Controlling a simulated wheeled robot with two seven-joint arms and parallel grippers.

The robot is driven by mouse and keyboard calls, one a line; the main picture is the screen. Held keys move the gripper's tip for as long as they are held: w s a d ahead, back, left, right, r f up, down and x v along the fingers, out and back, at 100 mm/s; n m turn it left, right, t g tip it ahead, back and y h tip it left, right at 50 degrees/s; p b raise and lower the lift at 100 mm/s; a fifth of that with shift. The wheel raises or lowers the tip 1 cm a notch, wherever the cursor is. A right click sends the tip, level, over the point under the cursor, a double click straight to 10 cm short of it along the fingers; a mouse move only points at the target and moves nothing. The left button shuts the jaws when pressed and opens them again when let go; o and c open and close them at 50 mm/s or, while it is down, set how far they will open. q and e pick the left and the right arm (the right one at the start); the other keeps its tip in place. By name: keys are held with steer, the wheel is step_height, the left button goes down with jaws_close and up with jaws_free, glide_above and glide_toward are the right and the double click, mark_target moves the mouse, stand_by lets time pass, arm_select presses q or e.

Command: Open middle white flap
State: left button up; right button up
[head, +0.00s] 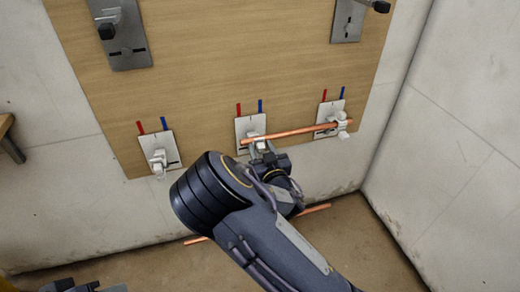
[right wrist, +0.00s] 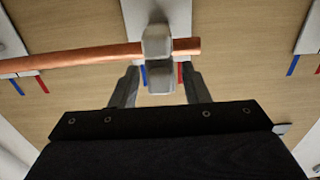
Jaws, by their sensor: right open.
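The middle white flap (right wrist: 158,72) is a pale, chunky piece on the middle white plate (head: 250,124). In the right wrist view it crosses in front of a copper pipe (right wrist: 90,55). The pipe (head: 296,132) runs from the middle plate to the right white clamp (head: 341,125), near its other end. My right gripper (right wrist: 160,74) is open, with one finger on each side of the flap; I cannot tell whether they touch it. In the head view the gripper (head: 262,150) partly hides the flap. Part of my left gripper (head: 85,287) shows at the bottom left.
A left plate (head: 158,150) carries a similar white clamp without a pipe. Grey metal brackets (head: 122,35) and (head: 347,20) sit higher on the wooden board (head: 230,60). Another copper pipe (head: 316,209) lies low behind my right arm. A white wall (head: 450,150) stands at the right.

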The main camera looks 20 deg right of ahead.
steer(key=shift+w, duration=0.3)
steer(key=c, duration=0.8)
steer(key=shift+r+p, duration=0.25)
steer(key=shift+p, duration=0.15)
steer(key=r+g+p, duration=0.1)
steer(key=p, duration=0.3)
steer(key=shift+w+g, duration=0.1)
steer(key=shift+g, duration=0.3)
steer(key=shift+f+g+p, duration=0.2)
steer(key=shift+g+p, duration=0.15)
steer(key=shift+g, duration=0.05)
steer(key=shift+f, duration=0.1)
